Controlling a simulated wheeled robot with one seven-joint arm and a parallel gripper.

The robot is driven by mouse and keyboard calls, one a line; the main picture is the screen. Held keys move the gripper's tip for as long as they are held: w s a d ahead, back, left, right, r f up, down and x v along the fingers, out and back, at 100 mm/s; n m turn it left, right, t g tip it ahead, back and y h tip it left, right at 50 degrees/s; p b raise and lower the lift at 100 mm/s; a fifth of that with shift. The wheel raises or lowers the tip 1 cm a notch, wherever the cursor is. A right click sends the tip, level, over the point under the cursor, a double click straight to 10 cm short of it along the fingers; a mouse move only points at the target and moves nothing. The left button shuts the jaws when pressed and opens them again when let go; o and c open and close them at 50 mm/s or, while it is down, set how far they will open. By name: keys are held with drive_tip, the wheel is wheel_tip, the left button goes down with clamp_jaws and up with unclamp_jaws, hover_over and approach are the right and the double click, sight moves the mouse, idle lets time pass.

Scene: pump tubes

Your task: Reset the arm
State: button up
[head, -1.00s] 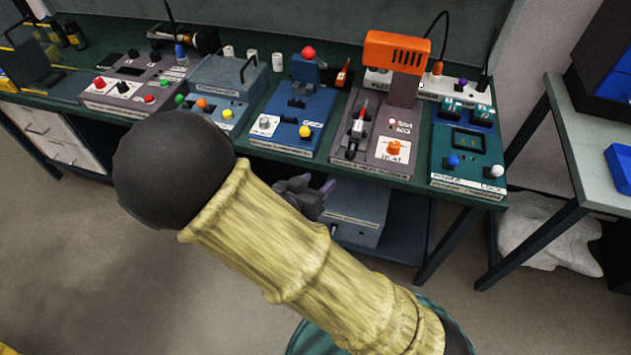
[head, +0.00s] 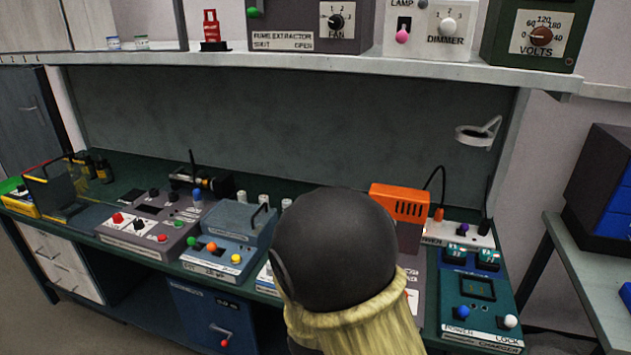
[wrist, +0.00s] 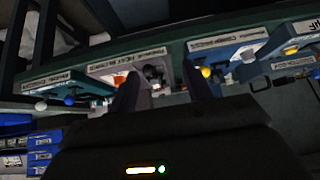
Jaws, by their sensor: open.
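My arm covers the middle and lower right of the head view, with a dark rounded joint and a yellowish sleeve in front of the bench. My gripper is hidden behind it in the head view. In the wrist view my gripper (wrist: 170,88) shows as two dark fingers spread apart with nothing between them. The fingers point toward the front edge of the bench devices, which appear upside down. I cannot tell the exact distance to them.
The green bench (head: 125,180) carries a grey button box (head: 150,222), a blue-grey box (head: 232,230), an orange-topped device (head: 400,203) and a teal device (head: 480,305). A shelf (head: 300,63) runs above. A side table (head: 590,285) stands right.

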drive_tip(key=s+d+r+n+g+y+p, duration=0.2)
drive_tip(key=s+d+r+g, duration=0.3)
drive_tip(key=s+d+r, duration=0.5)
drive_tip(key=shift+s+d+r+n+p, duration=0.25)
drive_tip(key=shift+d+r+n+p, duration=0.55)
drive_tip(key=shift+d, duration=0.45)
idle(1.2)
